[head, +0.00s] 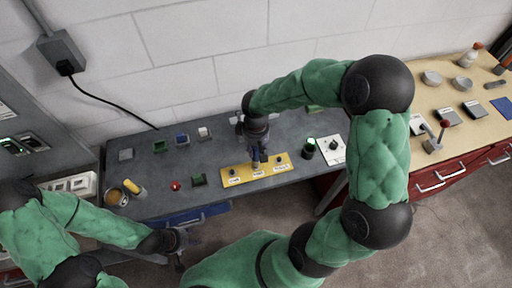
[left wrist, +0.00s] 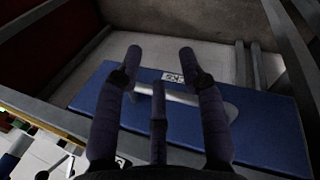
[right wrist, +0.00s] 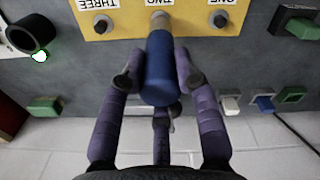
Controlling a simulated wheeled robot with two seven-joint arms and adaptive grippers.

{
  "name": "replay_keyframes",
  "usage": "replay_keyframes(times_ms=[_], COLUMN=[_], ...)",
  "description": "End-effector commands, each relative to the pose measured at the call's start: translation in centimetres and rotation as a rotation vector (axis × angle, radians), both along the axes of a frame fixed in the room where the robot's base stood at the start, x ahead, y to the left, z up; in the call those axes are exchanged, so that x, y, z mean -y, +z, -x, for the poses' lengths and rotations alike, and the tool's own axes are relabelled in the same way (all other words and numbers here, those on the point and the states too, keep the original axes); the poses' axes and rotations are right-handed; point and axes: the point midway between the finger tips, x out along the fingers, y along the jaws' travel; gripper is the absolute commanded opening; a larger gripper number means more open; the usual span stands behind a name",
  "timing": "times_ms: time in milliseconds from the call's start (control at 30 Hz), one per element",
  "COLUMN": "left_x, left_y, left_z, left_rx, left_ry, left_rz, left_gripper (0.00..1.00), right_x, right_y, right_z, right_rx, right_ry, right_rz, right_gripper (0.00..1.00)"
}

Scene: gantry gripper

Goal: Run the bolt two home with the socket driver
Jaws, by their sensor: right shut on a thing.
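The yellow plate (head: 240,175) lies on the grey bench, with labels ONE, TWO and THREE readable upside down in the right wrist view. Bolt one (right wrist: 221,20) and bolt three (right wrist: 100,27) are dark studs on it. My right gripper (head: 256,150) is over the plate's middle, shut on the blue socket driver (right wrist: 160,75). The driver's far end is at the TWO position; bolt two is covered there, and I cannot tell how deep it sits. My left gripper (head: 180,243) is open and empty in front of the bench. Its fingers show apart in the left wrist view (left wrist: 160,62).
A blue drawer front (left wrist: 255,125) with a grey handle is below my left gripper. Around the plate are a red button (head: 175,185), a dark cylinder with green light (head: 308,146), and a white dial panel (head: 333,150). A tan workbench (head: 440,95) stands right.

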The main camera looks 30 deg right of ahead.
Motion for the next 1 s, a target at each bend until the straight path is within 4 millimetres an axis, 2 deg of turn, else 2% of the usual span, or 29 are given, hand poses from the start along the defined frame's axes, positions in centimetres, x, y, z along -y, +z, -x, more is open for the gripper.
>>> replay_keyframes(times_ms=[767,1000], left_x=[0.0,0.0], left_y=[-1.4,-1.4], left_z=[0.0,0.0], left_rx=[0.0,0.0], left_ry=[0.0,0.0], left_rz=[0.0,0.0], left_gripper=[0.4,0.4], right_x=[0.0,0.0], right_y=[-1.7,-1.5], right_z=[0.0,0.0], right_rx=[0.001,0.001], right_ry=[0.0,0.0], right_rz=[0.001,0.001], right_gripper=[0.0,0.0])
